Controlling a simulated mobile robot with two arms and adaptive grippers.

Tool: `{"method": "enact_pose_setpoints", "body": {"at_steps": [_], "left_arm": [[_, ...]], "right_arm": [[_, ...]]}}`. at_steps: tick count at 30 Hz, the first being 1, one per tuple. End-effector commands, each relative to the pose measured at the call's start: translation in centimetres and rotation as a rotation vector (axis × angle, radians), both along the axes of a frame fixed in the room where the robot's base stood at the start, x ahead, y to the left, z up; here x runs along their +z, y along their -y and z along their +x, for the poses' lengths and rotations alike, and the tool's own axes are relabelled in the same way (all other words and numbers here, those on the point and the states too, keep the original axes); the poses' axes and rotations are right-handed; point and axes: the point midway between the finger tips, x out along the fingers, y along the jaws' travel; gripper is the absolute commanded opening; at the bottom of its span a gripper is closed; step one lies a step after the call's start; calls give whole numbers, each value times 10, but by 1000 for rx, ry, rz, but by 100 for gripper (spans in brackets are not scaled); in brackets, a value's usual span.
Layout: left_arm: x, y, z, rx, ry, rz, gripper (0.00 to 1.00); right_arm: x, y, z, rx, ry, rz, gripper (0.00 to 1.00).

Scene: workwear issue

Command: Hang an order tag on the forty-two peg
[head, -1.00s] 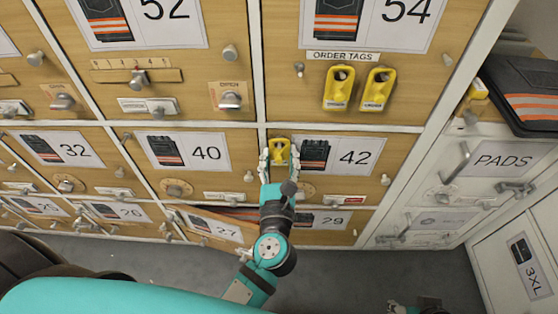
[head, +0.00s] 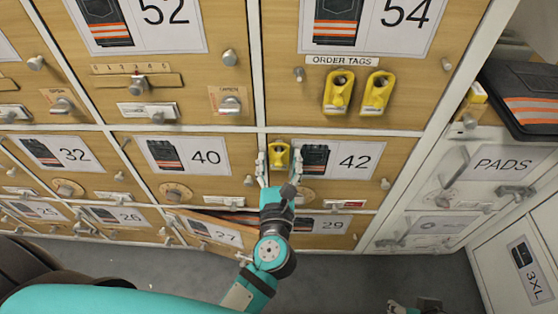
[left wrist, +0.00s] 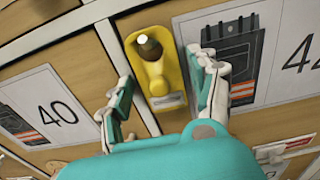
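A yellow order tag (head: 279,156) hangs at the left end of the forty-two door (head: 345,182). In the left wrist view the metal peg (left wrist: 150,46) shows through the hole of this tag (left wrist: 160,75). My left gripper (head: 280,174) is open, with one finger on each side of the tag. In the left wrist view my left gripper (left wrist: 166,95) shows gaps between both fingers and the tag. Two more yellow tags (head: 338,92) (head: 377,92) hang under the ORDER TAGS label (head: 342,61). Of my right gripper (head: 415,307), only a small part shows at the bottom edge.
The 27 door (head: 213,230) below stands partly open. Knobs and label holders stick out from the doors around. A dark folded garment with orange stripes (head: 528,98) lies on the ledge at right, above the PADS front (head: 502,163). Grey floor (head: 390,270) is free below.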

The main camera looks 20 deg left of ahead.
Motion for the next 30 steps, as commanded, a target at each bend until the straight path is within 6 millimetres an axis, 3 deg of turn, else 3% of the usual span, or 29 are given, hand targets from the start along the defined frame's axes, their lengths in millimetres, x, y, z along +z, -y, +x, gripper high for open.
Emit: {"method": "enact_pose_setpoints", "body": {"at_steps": [9, 13, 24, 30], "left_arm": [[0, 0, -1, 0, -1, 0, 69], [-1, 3, -10, -2, -3, -1, 69], [-2, 24, -82, -3, -4, 2, 69], [-1, 31, -108, -2, -2, 0, 69]], "right_arm": [[0, 0, 1, 1, 3, 0, 40], [0, 0, 1, 2, 1, -1, 40], [0, 1, 0, 1, -1, -3, 40], [0, 1, 0, 1, -1, -3, 40]]}}
